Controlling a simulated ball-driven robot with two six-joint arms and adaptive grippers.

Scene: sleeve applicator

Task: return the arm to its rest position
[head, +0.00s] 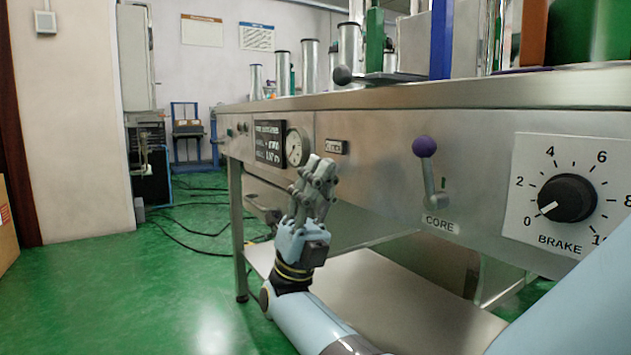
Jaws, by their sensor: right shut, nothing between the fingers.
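My right gripper (320,168) is grey with a light blue wrist. It points up in front of the machine's steel front panel (385,150), below and right of the round gauge. Its fingers are shut and empty. I cannot tell whether it touches the panel; it looks apart from the lever and the dial. My right arm comes up from the bottom of the view, with another light blue link at the lower right. My left gripper is not in view.
A CORE lever (426,165) with a purple ball and a black BRAKE knob (567,198), its mark near 0, stick out of the panel. A gauge (297,147) is at left. A steel lower shelf (385,290) lies below. Green floor (190,290) is open at left, with cables.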

